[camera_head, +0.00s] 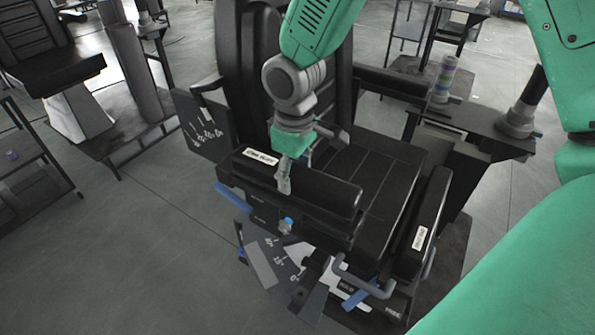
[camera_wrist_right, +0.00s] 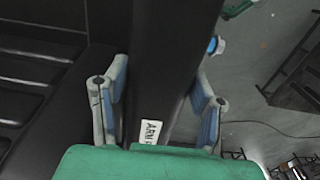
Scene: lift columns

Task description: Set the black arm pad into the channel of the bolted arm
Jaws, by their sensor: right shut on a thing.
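The black arm pad (camera_head: 305,188) is a long padded bar with a white label, along the near left side of the black seat (camera_head: 375,170). My right gripper (camera_head: 284,180) comes down from above and is shut across the pad's width. In the right wrist view the pad (camera_wrist_right: 172,55) runs between the two fingers of the gripper (camera_wrist_right: 158,90), its label near the palm. The bolted arm and its channel are hidden under the pad, so I cannot tell whether the pad touches it. My left gripper is not in view.
A second padded arm (camera_head: 424,230) with a white label is on the seat's right side. The tall backrest (camera_head: 240,70) stands behind. Angle-marked plates (camera_head: 275,262) and a grey bar handle (camera_head: 362,284) are below in front. A side stand (camera_head: 480,135) is at right.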

